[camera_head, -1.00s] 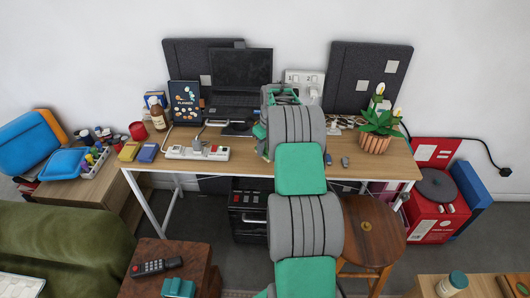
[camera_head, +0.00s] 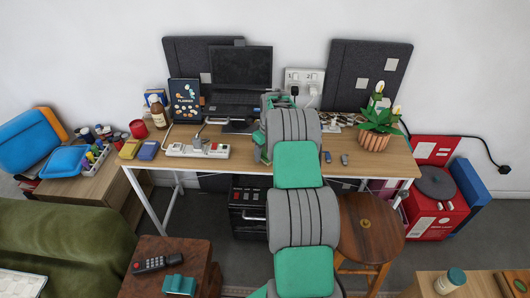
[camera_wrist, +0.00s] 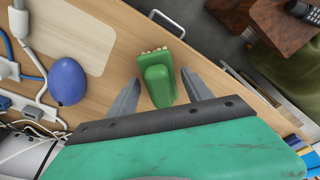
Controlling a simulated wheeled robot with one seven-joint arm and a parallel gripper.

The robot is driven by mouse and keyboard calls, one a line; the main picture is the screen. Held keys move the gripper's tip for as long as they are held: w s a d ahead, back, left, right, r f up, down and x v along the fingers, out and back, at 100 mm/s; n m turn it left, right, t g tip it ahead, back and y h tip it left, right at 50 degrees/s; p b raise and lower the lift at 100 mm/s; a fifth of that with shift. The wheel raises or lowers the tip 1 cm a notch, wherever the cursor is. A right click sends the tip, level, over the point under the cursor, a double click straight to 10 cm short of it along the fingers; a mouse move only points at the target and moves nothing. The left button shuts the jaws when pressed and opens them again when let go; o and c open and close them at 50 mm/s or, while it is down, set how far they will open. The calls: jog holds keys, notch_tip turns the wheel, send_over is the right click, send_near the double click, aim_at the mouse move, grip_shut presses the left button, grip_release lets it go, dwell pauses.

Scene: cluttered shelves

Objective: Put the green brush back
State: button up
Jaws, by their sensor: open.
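The green brush (camera_wrist: 158,78) lies on the light wood desk (camera_wrist: 115,20) in the wrist view, with a row of pale bristles at its far end. My gripper (camera_wrist: 160,79) is open, with one grey finger on each side of the brush. The brush sits between the fingers with visible gaps, and I see no grip on it. In the head view my arm reaches over the desk (camera_head: 340,171) and hides the brush and most of my gripper.
A blue rounded object (camera_wrist: 68,81) and white cables lie left of the brush in the wrist view. In the head view a laptop (camera_head: 240,75), a power strip (camera_head: 197,150) and a potted plant (camera_head: 376,130) stand on the desk. A wooden stool (camera_head: 370,230) is in front.

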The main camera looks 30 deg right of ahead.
jog(key=shift+r, duration=0.1)
notch_tip(320, 180, up, 12)
jog(key=s+b, duration=0.1)
jog(key=s, duration=0.1)
jog(key=s+a+r, duration=0.3)
jog(key=a+r, duration=0.4)
jog(key=a, duration=0.5)
jog(key=s+a+r, duration=0.3)
jog(key=s+a, duration=0.6)
jog(key=a, duration=0.2)
jog(key=s+a+f, duration=0.2)
jog(key=s+a, duration=0.1)
jog(key=s, duration=0.3)
jog(key=s+a+f+m+t, duration=0.1)
jog(key=s+a, duration=0.3)
jog(key=s, duration=0.3)
jog(key=shift+s+a+f+m, duration=0.15)
jog(key=shift+s+f+m, duration=0.15)
jog(key=shift+f, duration=0.1)
